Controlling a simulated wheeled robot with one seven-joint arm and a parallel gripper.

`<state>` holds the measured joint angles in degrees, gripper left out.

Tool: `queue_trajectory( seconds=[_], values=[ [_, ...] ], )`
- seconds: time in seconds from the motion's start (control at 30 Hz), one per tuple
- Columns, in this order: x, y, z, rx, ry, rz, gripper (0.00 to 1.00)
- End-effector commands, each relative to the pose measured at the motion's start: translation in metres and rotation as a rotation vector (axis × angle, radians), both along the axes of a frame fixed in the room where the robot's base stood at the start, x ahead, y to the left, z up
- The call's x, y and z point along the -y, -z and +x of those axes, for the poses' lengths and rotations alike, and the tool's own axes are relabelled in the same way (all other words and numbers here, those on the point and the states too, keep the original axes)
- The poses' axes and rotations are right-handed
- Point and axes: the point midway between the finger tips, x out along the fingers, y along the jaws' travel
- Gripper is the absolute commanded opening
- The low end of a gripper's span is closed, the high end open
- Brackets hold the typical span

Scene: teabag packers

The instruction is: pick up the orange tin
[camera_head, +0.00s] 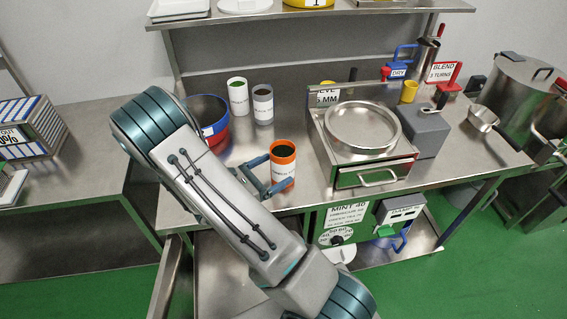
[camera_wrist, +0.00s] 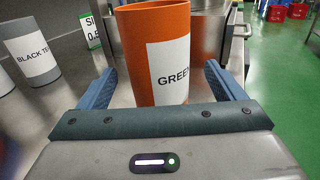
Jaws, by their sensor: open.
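The orange tin (camera_head: 283,158) stands upright on the steel bench, with dark contents and a white label. In the wrist view the orange tin (camera_wrist: 137,45) shows its label starting "GREEN". My gripper (camera_head: 264,175) is open at the tin, with one blue finger on each side of it. In the wrist view my gripper (camera_wrist: 160,88) has its fingers spread, and the tin stands between or just beyond their tips. A gap shows on both sides of the tin. The tin's lower part is hidden behind the gripper body.
A white tin (camera_head: 238,96) and a grey tin (camera_head: 262,104) stand behind. A blue and red bowl (camera_head: 208,118) is behind my arm. The sieve unit (camera_head: 362,132) stands close on the right. Bare bench (camera_head: 232,150) shows left of the tin.

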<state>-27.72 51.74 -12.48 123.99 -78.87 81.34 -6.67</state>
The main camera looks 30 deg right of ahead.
Motion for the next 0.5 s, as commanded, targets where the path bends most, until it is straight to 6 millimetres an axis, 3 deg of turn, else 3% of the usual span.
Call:
queue_trajectory(
  seconds=[0.3, 0.5],
  values=[
    [0.042, -0.009, 0.008, -0.001, 0.005, 0.0, 0.89],
    [0.051, -0.007, 0.01, 0.0, 0.001, 0.001, 0.89]
  ],
)
